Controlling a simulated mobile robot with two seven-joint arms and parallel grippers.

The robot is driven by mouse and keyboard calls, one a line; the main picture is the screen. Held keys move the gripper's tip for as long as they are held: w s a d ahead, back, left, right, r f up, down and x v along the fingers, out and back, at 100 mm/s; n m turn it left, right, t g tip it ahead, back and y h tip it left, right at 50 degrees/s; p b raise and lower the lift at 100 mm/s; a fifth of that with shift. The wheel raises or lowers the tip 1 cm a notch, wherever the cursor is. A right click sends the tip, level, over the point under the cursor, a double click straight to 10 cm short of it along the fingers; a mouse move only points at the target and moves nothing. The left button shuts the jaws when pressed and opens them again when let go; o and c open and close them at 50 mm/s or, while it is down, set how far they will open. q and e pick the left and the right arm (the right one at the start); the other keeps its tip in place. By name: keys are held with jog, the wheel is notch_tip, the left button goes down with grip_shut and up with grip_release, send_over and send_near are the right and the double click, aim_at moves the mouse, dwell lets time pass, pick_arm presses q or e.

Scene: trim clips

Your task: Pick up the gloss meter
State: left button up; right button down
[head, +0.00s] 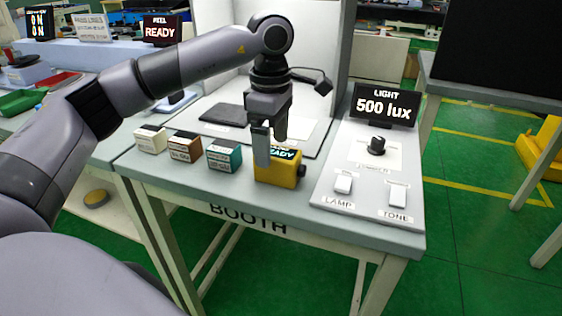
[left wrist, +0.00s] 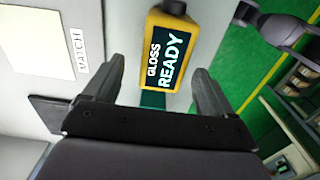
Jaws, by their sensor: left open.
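The gloss meter is a yellow block (head: 277,172) with a dark screen reading READY and a black knob on its right end. It sits near the front edge of the booth table (head: 230,199). In the left wrist view the gloss meter (left wrist: 170,50) shows GLOSS READY and lies beyond the fingertips. My left gripper (head: 272,148) points down over the meter, its fingers apart and nothing between them. In the head view one finger hides part of the meter. In the left wrist view my left gripper (left wrist: 164,75) has its fingers spread wide. My right gripper is not in view.
Three small boxes, white (head: 151,139), brown (head: 185,147) and teal (head: 223,155), stand left of the meter. A light panel (head: 372,190) with knob and switches lies to its right, below a 500 lux display (head: 384,105). A dark plate (head: 224,115) lies behind.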

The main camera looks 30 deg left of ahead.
aim_at(275, 151)
pick_arm(q)
jog(key=f, duration=0.5)
jog(key=shift+s+d+f, duration=0.1)
jog(key=shift+d+f, duration=0.1)
jog(key=shift+d, duration=0.2)
jog(key=c, duration=1.2)
jog(key=shift+r, duration=0.1)
jog(key=shift+r, duration=0.1)
